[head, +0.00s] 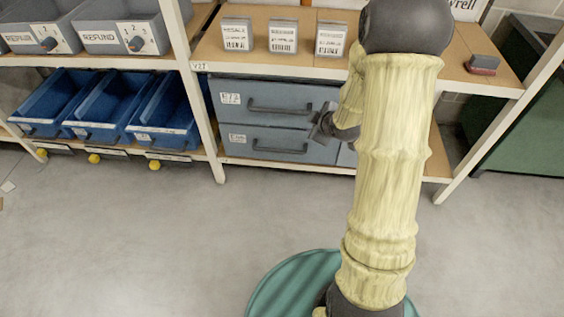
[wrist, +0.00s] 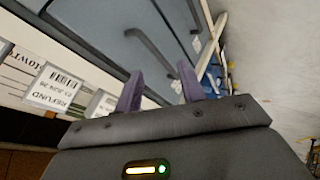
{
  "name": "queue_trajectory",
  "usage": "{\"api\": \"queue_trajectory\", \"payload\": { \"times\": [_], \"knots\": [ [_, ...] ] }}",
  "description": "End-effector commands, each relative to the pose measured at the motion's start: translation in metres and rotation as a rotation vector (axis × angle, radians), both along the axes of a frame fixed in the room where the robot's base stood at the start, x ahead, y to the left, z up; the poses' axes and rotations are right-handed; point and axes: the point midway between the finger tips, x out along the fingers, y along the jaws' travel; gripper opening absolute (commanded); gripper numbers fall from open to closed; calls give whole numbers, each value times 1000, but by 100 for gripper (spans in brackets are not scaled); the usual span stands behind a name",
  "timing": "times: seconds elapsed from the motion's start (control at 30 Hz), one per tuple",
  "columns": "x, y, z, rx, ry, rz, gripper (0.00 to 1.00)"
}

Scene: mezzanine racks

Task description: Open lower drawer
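The lower drawer (head: 258,136) is a grey-blue front with a dark bar handle (head: 279,148), low in the rack. It looks shut. The upper drawer (head: 290,91) above it, with its own dark handle (head: 280,110), also looks shut. My gripper (head: 321,127) is at the drawers' right side in the head view, partly hidden by my arm. In the wrist view my gripper (wrist: 157,72) is open, its two purple fingers apart with nothing between them. That view is turned sideways; the upper handle (wrist: 152,54) lies beyond the fingers and the lower handle (wrist: 193,16) farther off.
Blue bins (head: 105,105) fill the lower shelf to the left. Small labelled boxes (head: 283,37) stand on the shelf above the drawers. A white rack post (head: 201,110) stands left of the drawers. The grey floor (head: 150,240) in front is clear.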

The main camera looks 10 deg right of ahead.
Motion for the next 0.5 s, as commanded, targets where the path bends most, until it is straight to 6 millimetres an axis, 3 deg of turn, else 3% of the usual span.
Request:
{"api": "queue_trajectory", "payload": {
  "times": [0.03, 0.5],
  "knots": [
    [6, -3, -34, -17, -24, 36, 40],
    [45, -13, -186, -171, -333, 374, 40]
  ]
}}
